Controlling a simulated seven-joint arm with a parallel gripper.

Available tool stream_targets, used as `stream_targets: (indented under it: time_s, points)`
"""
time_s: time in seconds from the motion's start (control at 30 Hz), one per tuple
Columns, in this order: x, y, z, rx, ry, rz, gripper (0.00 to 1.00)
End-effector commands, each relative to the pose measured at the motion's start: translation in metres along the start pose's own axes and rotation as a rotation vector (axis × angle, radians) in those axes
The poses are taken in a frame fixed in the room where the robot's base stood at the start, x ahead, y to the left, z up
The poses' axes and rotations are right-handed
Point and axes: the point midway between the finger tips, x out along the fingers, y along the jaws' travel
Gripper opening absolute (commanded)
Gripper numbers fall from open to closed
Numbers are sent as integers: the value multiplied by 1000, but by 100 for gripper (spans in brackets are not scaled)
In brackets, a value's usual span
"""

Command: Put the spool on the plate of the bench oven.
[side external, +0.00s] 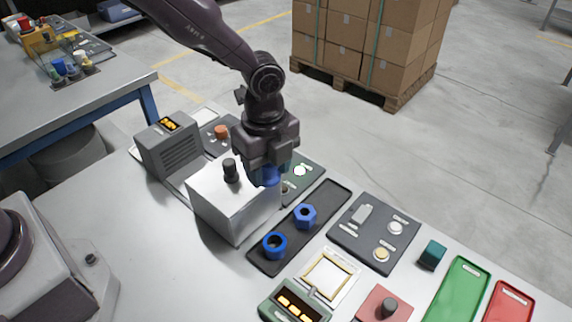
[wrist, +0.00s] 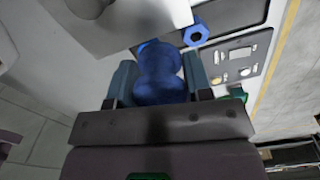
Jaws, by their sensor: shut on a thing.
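My gripper (side external: 267,168) is shut on the blue spool (side external: 266,178), above the table just behind and right of a metal box-shaped hood. In the wrist view, the spool (wrist: 160,72) sits between the two gripper fingers (wrist: 160,88), its waisted shape showing. The bench oven appears to be the grey housing (side external: 168,152) with a lit orange display and side vents. The metal hood (side external: 230,200), with a black knob on top, stands right in front of it. I cannot see the oven's plate; the hood may cover it.
A grey button panel (side external: 372,232), a scale-like device (side external: 296,303), a teal block (side external: 432,254) and a green tray (side external: 459,290) stand further right.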

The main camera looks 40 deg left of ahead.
Motion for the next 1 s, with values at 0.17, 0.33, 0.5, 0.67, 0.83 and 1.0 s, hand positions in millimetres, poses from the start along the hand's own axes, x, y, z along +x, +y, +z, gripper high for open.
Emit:
stream_targets:
  time_s: [0.17,0.33,0.5,0.67,0.83,1.0]
  points:
    - [-17,6,1,-1,1,-5,20]
    - [-46,6,1,0,1,-6,20]
    - [-54,9,27,-73,0,-1,20]
    - [-54,14,63,-179,0,0,20]
    - [-54,27,112,-331,1,-1,20]
    - [-54,44,153,-468,1,-2,20]
